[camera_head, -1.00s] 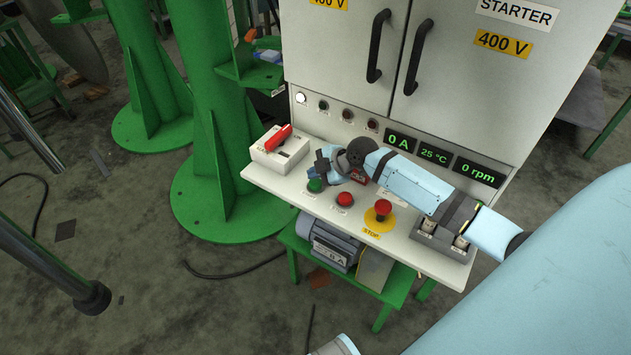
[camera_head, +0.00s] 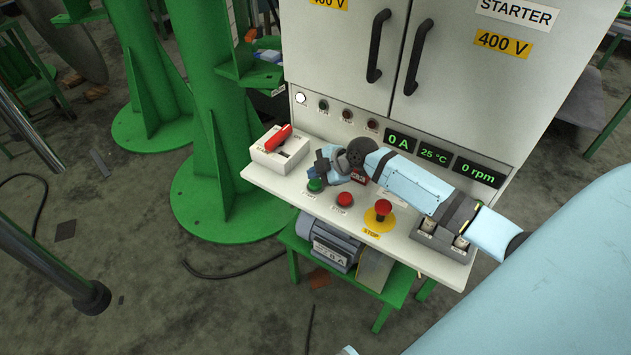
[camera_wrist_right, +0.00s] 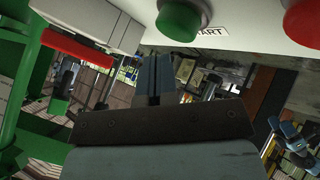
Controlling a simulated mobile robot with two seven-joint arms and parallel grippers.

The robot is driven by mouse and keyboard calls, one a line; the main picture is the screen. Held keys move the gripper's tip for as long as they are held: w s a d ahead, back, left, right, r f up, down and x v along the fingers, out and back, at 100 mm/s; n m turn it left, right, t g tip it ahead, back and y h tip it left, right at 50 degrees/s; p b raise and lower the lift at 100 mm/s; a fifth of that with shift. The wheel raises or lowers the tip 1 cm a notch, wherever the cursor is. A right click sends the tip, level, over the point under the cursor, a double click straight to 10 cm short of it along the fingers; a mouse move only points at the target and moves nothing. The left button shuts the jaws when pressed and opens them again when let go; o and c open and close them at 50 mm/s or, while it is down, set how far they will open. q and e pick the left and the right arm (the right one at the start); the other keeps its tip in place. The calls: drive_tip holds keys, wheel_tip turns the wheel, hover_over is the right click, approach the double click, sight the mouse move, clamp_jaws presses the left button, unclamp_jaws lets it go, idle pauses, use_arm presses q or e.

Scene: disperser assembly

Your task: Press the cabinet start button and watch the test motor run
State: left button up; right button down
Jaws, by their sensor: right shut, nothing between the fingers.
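The green start button (camera_head: 314,186) is on the cabinet's control shelf (camera_head: 408,247), left of the red stop button (camera_head: 345,199). My right gripper (camera_head: 320,164) is shut and empty just behind the green button in the head view. In the right wrist view, the shut fingers (camera_wrist_right: 158,78) point toward the green button (camera_wrist_right: 180,20), with a gap showing in that picture. The grey test motor (camera_head: 334,244) sits on a green stand below the shelf. The displays (camera_head: 433,154) read 0 A, 25 °C and 0 rpm. My left gripper is not seen.
A yellow-based emergency stop (camera_head: 382,211) stands farther right on the shelf. A switch box with a red lever (camera_head: 280,149) is at the shelf's left end. A white lamp (camera_head: 300,98) is lit on the panel. A green column (camera_head: 212,130) stands left of the cabinet.

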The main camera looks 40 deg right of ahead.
drive_tip(key=shift+f, duration=0.1)
drive_tip(key=shift+f, duration=0.3)
